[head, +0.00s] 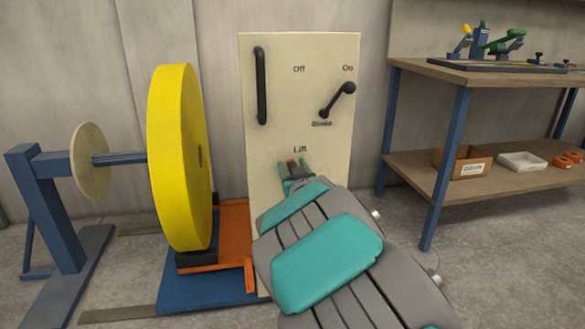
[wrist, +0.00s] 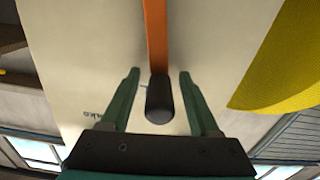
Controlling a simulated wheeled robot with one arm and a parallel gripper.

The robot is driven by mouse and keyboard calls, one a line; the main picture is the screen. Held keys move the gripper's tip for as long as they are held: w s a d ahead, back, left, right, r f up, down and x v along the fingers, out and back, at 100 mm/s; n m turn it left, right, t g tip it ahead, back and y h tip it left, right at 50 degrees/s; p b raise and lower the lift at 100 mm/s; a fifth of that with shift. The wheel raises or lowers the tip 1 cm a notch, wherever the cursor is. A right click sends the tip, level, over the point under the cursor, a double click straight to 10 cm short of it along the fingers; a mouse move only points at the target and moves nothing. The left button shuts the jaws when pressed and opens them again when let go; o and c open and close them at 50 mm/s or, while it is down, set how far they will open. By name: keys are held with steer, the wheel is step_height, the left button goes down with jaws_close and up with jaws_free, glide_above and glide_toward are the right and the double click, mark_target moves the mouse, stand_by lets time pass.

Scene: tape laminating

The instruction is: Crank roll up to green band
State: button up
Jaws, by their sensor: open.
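The big yellow roll (head: 180,160) stands upright on a low blue and orange carriage (head: 235,235), left of a cream panel (head: 300,95). It also shows at the right of the wrist view (wrist: 280,70). The panel carries the label Lift, and my gripper (head: 293,172) is just below it. In the wrist view, an orange crank arm (wrist: 157,40) ends in a black grip (wrist: 159,100). My open fingers (wrist: 160,73) stand on both sides of this grip, with gaps showing. My arm hides the lower panel in the head view. I see no green band.
A blue stand (head: 60,210) with a shaft and pale disc (head: 90,160) is left of the roll. The panel also has a black handle (head: 261,85) and a brake lever (head: 338,100) pointing toward On. A workbench (head: 470,72) stands at right.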

jaws_close()
stand_by(0.4)
stand_by(0.9)
